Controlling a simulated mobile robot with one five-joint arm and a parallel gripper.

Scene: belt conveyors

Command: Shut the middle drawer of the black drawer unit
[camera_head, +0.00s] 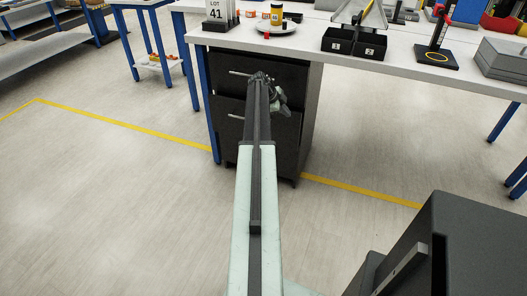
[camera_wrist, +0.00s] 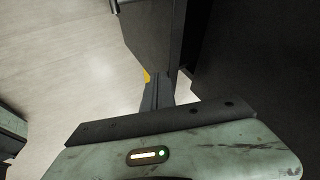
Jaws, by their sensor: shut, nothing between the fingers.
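The black drawer unit (camera_head: 312,95) stands under the white table. A pale handle of its top drawer (camera_head: 240,73) shows left of my arm. The middle drawer (camera_head: 228,130) has its handle (camera_head: 236,116) below that, and its front appears to stand out from the unit. My arm covers the centre of the fronts. My gripper (camera_wrist: 158,88) is shut and empty in the wrist view, close to a dark drawer front (camera_wrist: 150,30). A dark gap shows beside that front. I cannot tell whether the fingertips touch it.
The white table (camera_head: 380,68) above carries a LOT 41 sign (camera_head: 214,12), a plate (camera_head: 278,27) and black bins (camera_head: 354,43). A blue table leg (camera_head: 208,120) stands just left of the unit. The floor to the left is clear, crossed by a yellow line (camera_head: 120,124).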

